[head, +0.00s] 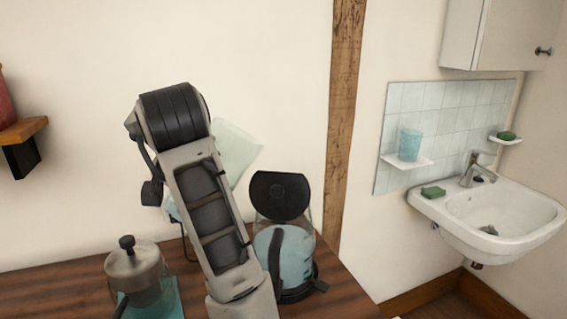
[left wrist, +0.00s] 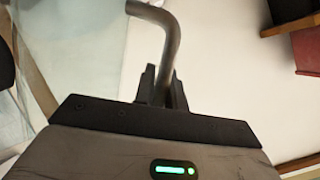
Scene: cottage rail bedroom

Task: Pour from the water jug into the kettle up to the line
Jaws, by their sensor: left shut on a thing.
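The water jug (head: 238,150) is a pale, see-through vessel, tilted behind my left arm in the head view. Its clear side (left wrist: 85,60) also shows at the left of the left wrist view. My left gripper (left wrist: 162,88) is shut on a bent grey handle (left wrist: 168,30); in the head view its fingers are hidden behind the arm. The kettle (head: 292,255) stands upright on the wooden top, right of my arm, with its dark round lid (head: 280,195) raised. Bluish water shows inside it; I cannot make out the line or a pouring stream. My right gripper is not in view.
A metal pot with a black knob (head: 136,268) stands on a teal mat (head: 168,300) on the wooden top (head: 70,283). A wooden post (head: 342,130) rises behind the kettle. At the right are a sink (head: 500,222) and a blue tumbler (head: 410,144) on a shelf.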

